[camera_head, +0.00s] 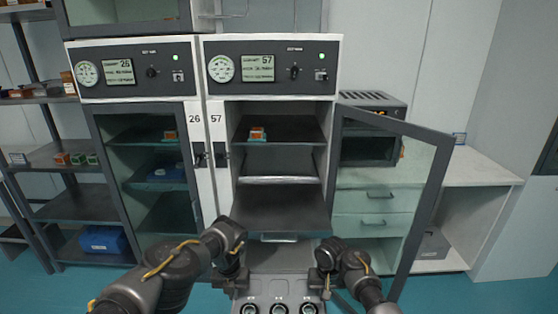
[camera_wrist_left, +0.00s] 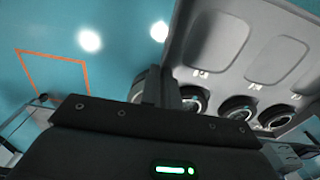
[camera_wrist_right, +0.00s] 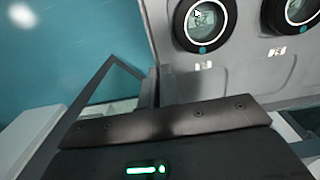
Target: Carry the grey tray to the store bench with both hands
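The grey tray (camera_head: 265,288) is at the bottom middle of the head view, close in front of my body, with several round dark-rimmed pieces in it. It also shows in the left wrist view (camera_wrist_left: 190,68) and the right wrist view (camera_wrist_right: 160,45). My left gripper (camera_head: 235,284) is at its left side, fingers closed at the tray's edge. My right gripper (camera_head: 324,284) is at its right side, likewise closed at the edge. The exact finger contacts are partly hidden. The tray appears raised above the floor. I cannot tell whether any surface in view is the store bench.
Cabinet 57 (camera_head: 273,67) stands ahead; its glass door (camera_head: 408,215) is swung open to the right. Cabinet 26 (camera_head: 138,70) is shut. A white bench (camera_head: 478,168) with a dark device (camera_head: 372,125) is behind the door. Shelving (camera_head: 75,205) stands left. Teal floor shows at both sides.

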